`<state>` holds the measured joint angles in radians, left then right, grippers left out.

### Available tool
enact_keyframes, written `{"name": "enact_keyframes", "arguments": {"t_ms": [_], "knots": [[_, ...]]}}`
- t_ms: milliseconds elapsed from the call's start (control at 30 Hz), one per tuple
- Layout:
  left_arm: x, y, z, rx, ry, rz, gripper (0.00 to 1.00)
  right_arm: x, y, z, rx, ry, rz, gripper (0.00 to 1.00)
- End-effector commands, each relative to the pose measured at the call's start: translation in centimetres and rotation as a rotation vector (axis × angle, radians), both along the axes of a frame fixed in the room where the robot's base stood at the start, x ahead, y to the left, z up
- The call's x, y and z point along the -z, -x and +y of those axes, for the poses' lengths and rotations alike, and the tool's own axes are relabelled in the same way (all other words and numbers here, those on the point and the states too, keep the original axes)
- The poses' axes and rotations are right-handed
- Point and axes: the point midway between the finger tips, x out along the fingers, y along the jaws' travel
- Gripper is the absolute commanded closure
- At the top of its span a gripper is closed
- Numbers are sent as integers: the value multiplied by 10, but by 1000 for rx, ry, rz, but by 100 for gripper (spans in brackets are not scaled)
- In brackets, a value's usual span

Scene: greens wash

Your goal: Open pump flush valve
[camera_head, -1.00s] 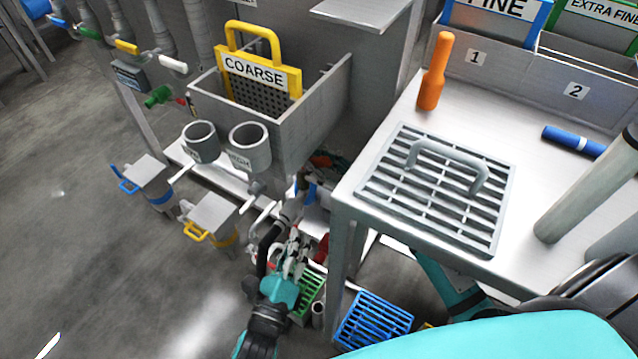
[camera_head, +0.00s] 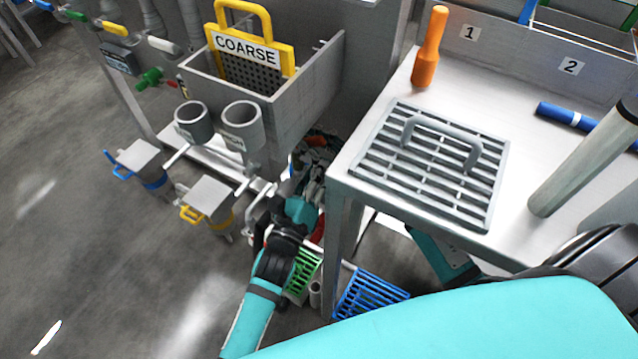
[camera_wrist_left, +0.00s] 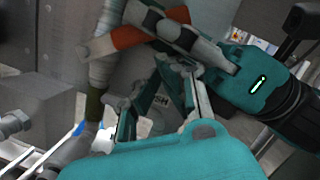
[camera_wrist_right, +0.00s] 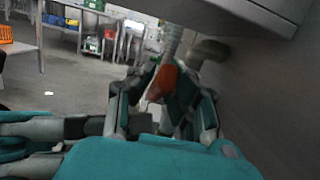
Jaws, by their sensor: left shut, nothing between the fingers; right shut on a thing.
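A red-orange valve lever (camera_wrist_left: 122,38) shows in the left wrist view beside a grey vertical pipe (camera_wrist_left: 104,58). My right gripper (camera_wrist_left: 180,30) comes in from the right there, shut at the lever. In the right wrist view its fingers (camera_wrist_right: 168,85) close around the red handle (camera_wrist_right: 162,82). My left gripper (camera_wrist_left: 176,66) is shut and empty, just below the right one; a plate partly lettered "SH" (camera_wrist_left: 160,127) is behind its fingers. In the head view my left arm reaches under the sink, and its gripper (camera_head: 303,188) is partly hidden among pipes.
The grey sink (camera_head: 300,105) with the COARSE screen (camera_head: 246,50) stands above. The metal table (camera_head: 345,190) with a grey grate (camera_head: 430,160) is close on the right. Open floor lies left.

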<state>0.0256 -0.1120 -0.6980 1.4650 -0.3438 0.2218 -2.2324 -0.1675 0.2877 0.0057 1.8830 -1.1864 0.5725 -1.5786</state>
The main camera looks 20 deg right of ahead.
Motion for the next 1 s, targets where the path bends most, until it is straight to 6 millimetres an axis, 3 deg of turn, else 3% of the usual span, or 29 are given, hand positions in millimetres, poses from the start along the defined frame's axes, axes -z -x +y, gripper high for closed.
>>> {"name": "enact_keyframes", "arguments": {"t_ms": [933,967,1000], "knots": [[-26,-10,7,0,11,-8,100,1,0,1,-2,1,2,100],[-27,-10,7,1,12,-9,100,1,0,1,-2,1,2,83],[-27,-10,7,1,12,-9,100,1,0,1,-1,1,2,78]]}}
